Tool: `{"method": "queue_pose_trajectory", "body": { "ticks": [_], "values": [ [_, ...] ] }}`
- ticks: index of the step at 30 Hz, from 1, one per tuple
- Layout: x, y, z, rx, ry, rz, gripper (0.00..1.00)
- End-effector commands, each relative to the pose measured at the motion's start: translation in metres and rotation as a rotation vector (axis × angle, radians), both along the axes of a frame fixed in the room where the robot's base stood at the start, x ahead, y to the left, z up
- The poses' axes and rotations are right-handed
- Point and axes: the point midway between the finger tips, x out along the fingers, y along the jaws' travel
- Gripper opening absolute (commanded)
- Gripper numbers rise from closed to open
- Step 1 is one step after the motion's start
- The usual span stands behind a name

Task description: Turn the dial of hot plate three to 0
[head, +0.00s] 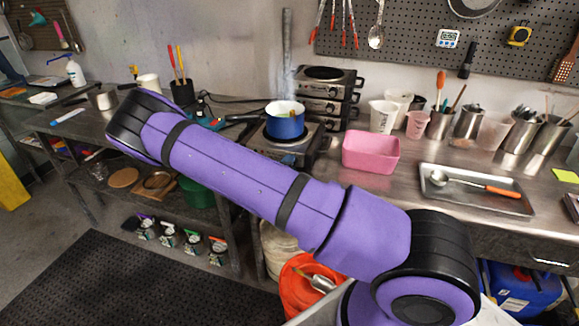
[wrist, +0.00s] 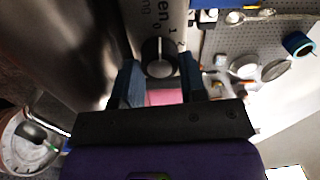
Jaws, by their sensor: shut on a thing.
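In the wrist view a round dark dial (wrist: 160,66) with a pale pointer line sits on a light metal panel (wrist: 154,15). The line points up the picture, toward a printed 0; other figures are printed to its right. My gripper (wrist: 158,72) has its two blue-grey fingers on either side of the dial, shut on it. In the head view the gripper and dial are hidden behind my purple arm. A hot plate (head: 308,128) carries a blue pot (head: 285,123); stacked hot plates (head: 328,76) stand behind it. I cannot tell which plate bears the held dial.
A pink tub (head: 371,152) stands right of the hot plate. A metal tray (head: 470,207) with an orange-handled ladle lies farther right. Cups and utensil holders line the back. A black cable (head: 235,99) and tools lie left of the pot.

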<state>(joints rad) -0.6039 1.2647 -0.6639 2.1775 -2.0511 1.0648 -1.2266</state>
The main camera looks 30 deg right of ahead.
Motion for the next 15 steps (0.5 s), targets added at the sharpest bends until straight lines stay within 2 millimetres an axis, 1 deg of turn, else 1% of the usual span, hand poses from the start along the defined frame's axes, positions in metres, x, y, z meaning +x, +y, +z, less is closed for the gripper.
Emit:
{"method": "queue_pose_trajectory", "body": {
  "ticks": [6, 15],
  "values": [
    [-0.0002, 0.0010, -0.0009, -0.047, 0.064, 0.002, 0.15],
    [-0.0003, 0.0008, -0.0009, -0.067, 0.090, 0.001, 0.15]
  ]
}}
